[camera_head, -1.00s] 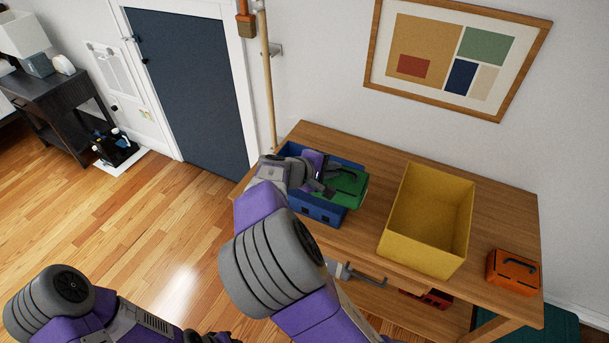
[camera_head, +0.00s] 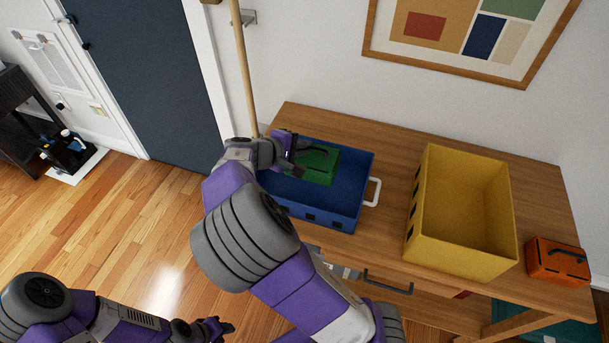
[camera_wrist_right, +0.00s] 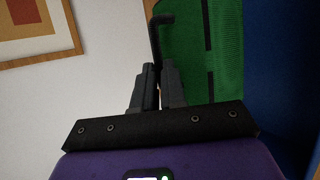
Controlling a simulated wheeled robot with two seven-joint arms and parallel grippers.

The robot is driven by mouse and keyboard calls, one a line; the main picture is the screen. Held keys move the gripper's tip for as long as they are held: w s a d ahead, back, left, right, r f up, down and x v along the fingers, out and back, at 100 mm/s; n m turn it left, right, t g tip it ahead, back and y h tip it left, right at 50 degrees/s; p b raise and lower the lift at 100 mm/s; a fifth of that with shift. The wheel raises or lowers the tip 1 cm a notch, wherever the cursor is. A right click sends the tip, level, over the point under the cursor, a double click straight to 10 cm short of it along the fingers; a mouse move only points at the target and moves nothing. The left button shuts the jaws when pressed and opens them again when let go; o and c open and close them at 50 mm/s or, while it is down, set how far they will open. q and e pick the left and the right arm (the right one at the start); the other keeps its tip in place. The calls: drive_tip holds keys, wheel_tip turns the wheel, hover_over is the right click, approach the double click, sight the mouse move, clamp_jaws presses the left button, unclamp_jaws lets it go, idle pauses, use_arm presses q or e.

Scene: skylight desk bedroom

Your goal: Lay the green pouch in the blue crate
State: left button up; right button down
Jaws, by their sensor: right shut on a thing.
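The green pouch (camera_head: 319,169) has a black handle and dark trim. In the head view it lies within the outline of the blue crate (camera_head: 345,208), toward its back left; I cannot tell whether it touches the crate floor. My right gripper (camera_head: 298,158) is shut on the pouch's black handle. In the wrist view the handle (camera_wrist_right: 157,38) rises from between the fingers (camera_wrist_right: 159,82), with the green pouch (camera_wrist_right: 190,65) behind and blue crate wall at the right. My left gripper (camera_head: 222,326) is low, in front of the table, away from the crate; its jaws are too small to read.
The wooden table (camera_head: 385,228) carries a yellow bin (camera_head: 463,253) right of the crate and an orange case (camera_head: 557,262) at the far right. The crate's white handle (camera_head: 373,192) sticks out toward the bin. A wooden pole (camera_head: 244,75) stands behind the crate's left side.

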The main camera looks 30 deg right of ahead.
wheel_tip(320, 180, down, 8)
drive_tip(key=b, duration=0.2)
drive_tip(key=shift+w+f+b, duration=0.1)
drive_tip(key=shift+b, duration=0.2)
drive_tip(key=c, duration=1.6)
unclamp_jaws()
drive_tip(key=o, duration=0.4)
drive_tip(key=shift+a+r, duration=0.2)
drive_tip(key=shift+r, duration=0.05)
drive_tip(key=p+v, duration=0.3)
drive_tip(key=v, duration=0.8)
drive_tip(key=shift+a+p, duration=0.25)
drive_tip(key=shift+p, duration=0.15)
